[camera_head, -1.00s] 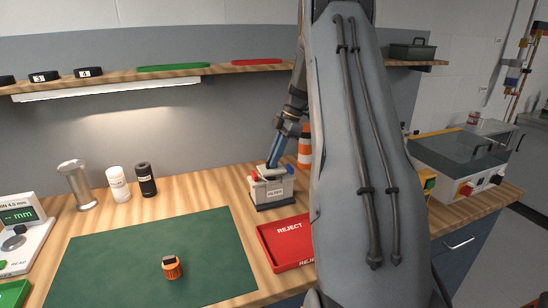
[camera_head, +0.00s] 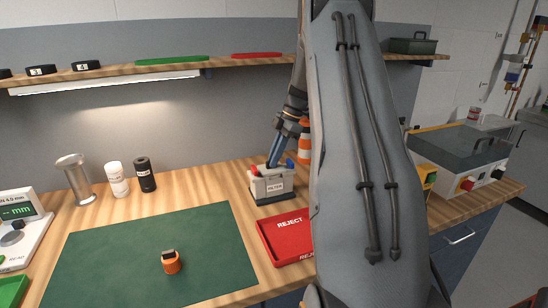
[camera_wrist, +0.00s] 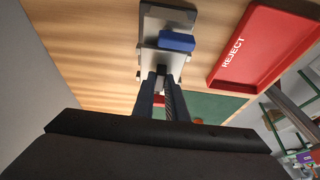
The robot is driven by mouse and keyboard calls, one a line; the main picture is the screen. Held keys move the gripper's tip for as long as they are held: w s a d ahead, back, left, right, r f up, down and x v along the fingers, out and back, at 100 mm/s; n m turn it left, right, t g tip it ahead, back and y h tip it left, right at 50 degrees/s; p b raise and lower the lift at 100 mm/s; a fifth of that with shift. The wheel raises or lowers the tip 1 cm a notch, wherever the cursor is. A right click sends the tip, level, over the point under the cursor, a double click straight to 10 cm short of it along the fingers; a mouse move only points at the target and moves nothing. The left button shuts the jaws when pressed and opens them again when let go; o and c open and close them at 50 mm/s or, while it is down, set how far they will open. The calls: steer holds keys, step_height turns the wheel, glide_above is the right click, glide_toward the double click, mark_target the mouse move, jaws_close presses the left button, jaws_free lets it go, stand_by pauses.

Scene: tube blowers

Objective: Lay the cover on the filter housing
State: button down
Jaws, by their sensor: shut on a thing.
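The grey filter housing (camera_head: 272,187), with a dark base and a "FILTER" label, stands on the bench left of my arm. My gripper (camera_head: 273,164) points down at its top, with blue fingers. In the wrist view the fingers (camera_wrist: 162,82) are shut around a small dark knob on the grey cover (camera_wrist: 150,60). The cover is over the housing; whether it rests flat or hovers slightly cannot be told. A blue clip (camera_head: 289,163) shows at the housing's right and a red clip (camera_head: 253,170) at its left. The blue clip is also in the wrist view (camera_wrist: 178,40).
A red REJECT tray (camera_head: 285,240) lies just in front of the housing. A green mat (camera_head: 130,260) bears an orange-and-black part (camera_head: 171,262). A striped orange-white object (camera_head: 304,150) stands behind the housing, partly hidden by my arm. Bare wood is left of the housing.

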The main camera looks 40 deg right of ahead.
steer(key=shift+f, duration=0.15)
steer(key=c, duration=1.7)
jaws_free()
steer(key=b+v, duration=0.2)
steer(key=v, duration=0.6)
steer(key=shift+b, duration=0.35)
steer(key=shift+f, duration=0.1)
